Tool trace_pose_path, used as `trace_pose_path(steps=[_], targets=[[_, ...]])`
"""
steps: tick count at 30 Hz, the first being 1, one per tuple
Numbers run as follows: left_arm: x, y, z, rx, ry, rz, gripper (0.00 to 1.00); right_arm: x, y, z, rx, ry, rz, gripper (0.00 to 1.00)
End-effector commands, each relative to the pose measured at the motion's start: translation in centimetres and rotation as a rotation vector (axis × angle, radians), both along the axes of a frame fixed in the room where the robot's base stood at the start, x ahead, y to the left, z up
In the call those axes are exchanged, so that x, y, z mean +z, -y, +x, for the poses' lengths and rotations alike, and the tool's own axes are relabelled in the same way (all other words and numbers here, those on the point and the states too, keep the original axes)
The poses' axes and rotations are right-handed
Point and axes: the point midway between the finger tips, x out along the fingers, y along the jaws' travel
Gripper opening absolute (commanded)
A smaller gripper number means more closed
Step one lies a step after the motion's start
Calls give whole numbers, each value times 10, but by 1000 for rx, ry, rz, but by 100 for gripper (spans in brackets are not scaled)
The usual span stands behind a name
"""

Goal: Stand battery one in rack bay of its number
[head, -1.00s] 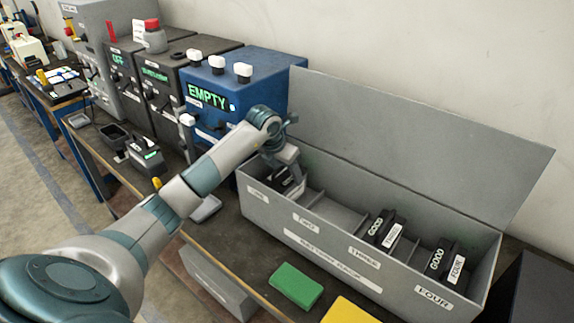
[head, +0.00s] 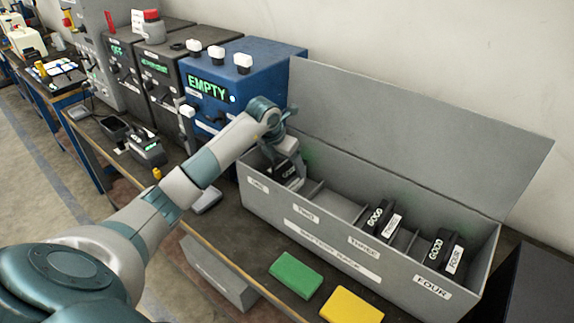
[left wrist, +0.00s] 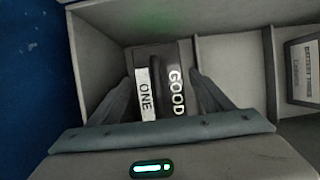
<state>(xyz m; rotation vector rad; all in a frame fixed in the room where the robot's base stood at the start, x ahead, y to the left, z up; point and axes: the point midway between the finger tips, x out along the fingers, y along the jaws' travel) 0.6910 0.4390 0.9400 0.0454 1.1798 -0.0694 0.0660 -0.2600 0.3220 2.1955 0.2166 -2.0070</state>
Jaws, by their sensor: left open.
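Battery one (left wrist: 176,88) is a dark block with a white ONE label and the word GOOD. It stands in the end bay marked ONE of the grey battery rack (head: 330,237), and it also shows in the head view (head: 287,170). My left gripper (left wrist: 161,80) is open, with one finger on each side of the battery. I cannot tell whether either finger touches it. In the head view my left gripper (head: 284,158) reaches down into that bay, and the battery's lower part is hidden. My right gripper is not in view.
Battery three (head: 378,220) and battery four (head: 443,254) stand in their bays; bay TWO (head: 334,205) looks empty. The rack's raised lid (head: 420,135) stands behind. A blue machine (head: 240,85) reading EMPTY is close on the left. Green (head: 296,275) and yellow (head: 351,306) blocks lie in front.

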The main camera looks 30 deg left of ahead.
Motion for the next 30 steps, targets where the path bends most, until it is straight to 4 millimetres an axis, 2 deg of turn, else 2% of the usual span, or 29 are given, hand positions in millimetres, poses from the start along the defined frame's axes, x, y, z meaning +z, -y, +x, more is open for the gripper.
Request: trace_pose_path(steps=[5,14,19,24,30], targets=[[13,-1,-6,0,3,2,73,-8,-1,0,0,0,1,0],[60,-3,-25,-2,5,4,73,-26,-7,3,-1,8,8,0],[84,-3,-34,-1,4,1,73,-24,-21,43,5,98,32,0],[101,-4,-41,-1,2,1,73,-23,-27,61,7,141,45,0],[108,-3,-44,0,1,0,73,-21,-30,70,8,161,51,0]])
